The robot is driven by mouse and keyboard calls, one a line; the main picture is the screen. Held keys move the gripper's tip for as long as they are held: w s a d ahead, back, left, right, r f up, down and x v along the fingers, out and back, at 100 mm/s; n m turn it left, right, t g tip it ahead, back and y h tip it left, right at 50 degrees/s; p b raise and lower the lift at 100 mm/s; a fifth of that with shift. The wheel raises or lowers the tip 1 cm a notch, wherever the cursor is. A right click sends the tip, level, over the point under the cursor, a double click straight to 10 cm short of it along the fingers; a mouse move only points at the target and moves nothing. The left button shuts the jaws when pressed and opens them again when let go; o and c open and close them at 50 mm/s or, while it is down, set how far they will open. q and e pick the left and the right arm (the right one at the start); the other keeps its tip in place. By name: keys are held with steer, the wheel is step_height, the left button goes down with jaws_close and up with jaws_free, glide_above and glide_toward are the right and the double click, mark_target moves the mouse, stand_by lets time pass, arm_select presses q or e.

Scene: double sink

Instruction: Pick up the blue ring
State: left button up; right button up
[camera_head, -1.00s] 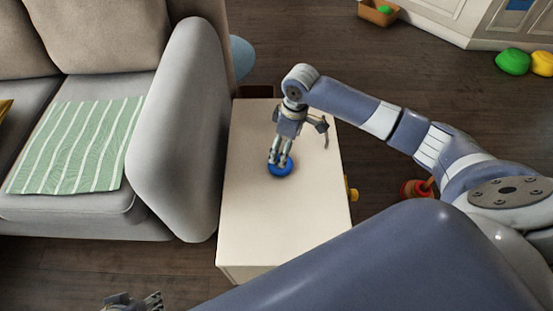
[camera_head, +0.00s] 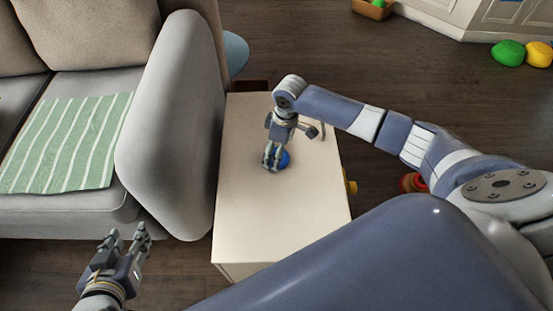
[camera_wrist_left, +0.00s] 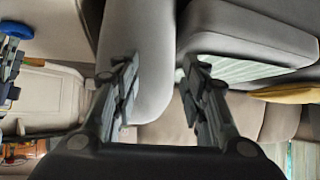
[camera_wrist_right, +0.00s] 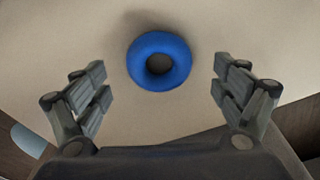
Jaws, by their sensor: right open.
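The blue ring (camera_head: 285,159) lies on the white side table, partly hidden behind my right gripper (camera_head: 270,160). In the right wrist view the whole ring (camera_wrist_right: 139,62) shows flat, hole up, ahead of my right gripper (camera_wrist_right: 163,85) and about centred between its spread fingers. That gripper is open and empty, and the ring is apart from both fingers. My left gripper (camera_head: 125,238) is open and empty, low in front of the sofa. The left wrist view shows its fingers (camera_wrist_left: 163,72) apart, with a blue piece of the ring at the upper left corner.
The white table top (camera_head: 270,210) is otherwise clear. A grey sofa (camera_head: 170,130) with a striped green cloth (camera_head: 70,145) stands to the left. Green (camera_head: 508,53) and yellow (camera_head: 538,54) objects lie on the floor at the far right.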

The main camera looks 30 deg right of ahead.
steer(key=f, duration=0.1)
steer(key=f+b, duration=0.1)
steer(key=shift+w+f, duration=0.2)
steer(key=shift+f, duration=0.15)
steer(key=shift+a+f, duration=0.1)
steer(key=shift+f, duration=0.1)
arm_select(q)
steer(key=w+d+r+t+h, duration=0.1)
steer(key=w+d+r+t, duration=0.1)
steer(key=w+r+t, duration=0.2)
step_height(320, 180, up, 2)
arm_select(e)
steer(key=c, duration=1.1)
